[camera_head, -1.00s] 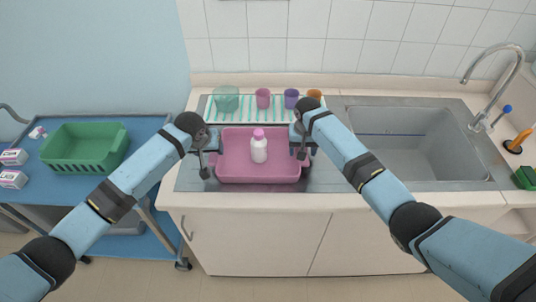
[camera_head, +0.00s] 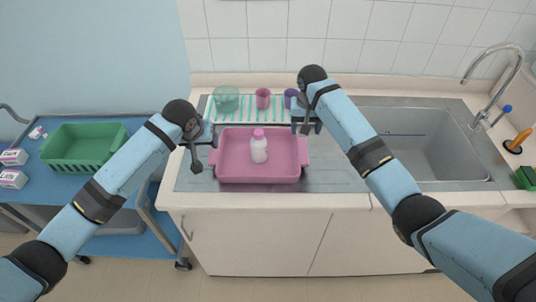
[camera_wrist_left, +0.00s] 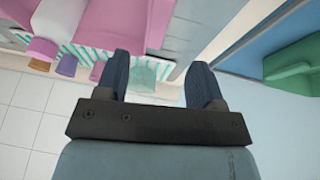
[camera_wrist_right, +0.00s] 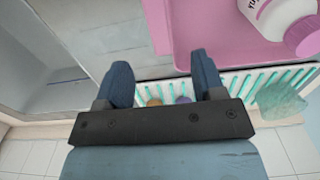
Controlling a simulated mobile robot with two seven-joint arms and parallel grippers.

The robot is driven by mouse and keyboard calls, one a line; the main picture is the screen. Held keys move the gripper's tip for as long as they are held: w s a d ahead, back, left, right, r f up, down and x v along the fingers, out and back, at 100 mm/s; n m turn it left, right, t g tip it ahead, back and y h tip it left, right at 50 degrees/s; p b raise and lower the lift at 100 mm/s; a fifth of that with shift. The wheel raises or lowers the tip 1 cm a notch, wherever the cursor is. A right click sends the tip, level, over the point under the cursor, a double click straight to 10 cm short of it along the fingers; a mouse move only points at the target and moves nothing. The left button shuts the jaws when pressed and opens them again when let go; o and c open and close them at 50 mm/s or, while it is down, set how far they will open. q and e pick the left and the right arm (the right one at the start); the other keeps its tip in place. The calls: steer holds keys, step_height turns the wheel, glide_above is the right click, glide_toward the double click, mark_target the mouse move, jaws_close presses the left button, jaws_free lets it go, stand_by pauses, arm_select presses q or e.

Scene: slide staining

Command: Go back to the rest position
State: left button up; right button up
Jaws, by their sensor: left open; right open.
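My left gripper (camera_head: 198,150) is raised at the left end of the pink tray (camera_head: 258,179); its two fingers stand apart and empty in the left wrist view (camera_wrist_left: 160,75). My right gripper (camera_head: 306,123) is raised near the tray's back right corner, also open and empty in the right wrist view (camera_wrist_right: 157,80). A white bottle with a pink cap (camera_head: 259,148) stands upright in the tray, apart from both grippers. The bottle also shows in the right wrist view (camera_wrist_right: 280,17).
Behind the tray, a green-striped rack (camera_head: 245,113) has a teal glass (camera_head: 226,99), a pink cup (camera_head: 263,98) and a purple cup (camera_head: 291,98). A sink (camera_head: 415,140) is at right. A green basket (camera_head: 84,148) stands on the blue cart (camera_head: 140,208) at left.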

step_height(320, 180, up, 2)
steer(key=shift+r, duration=0.1)
stand_by(0.5)
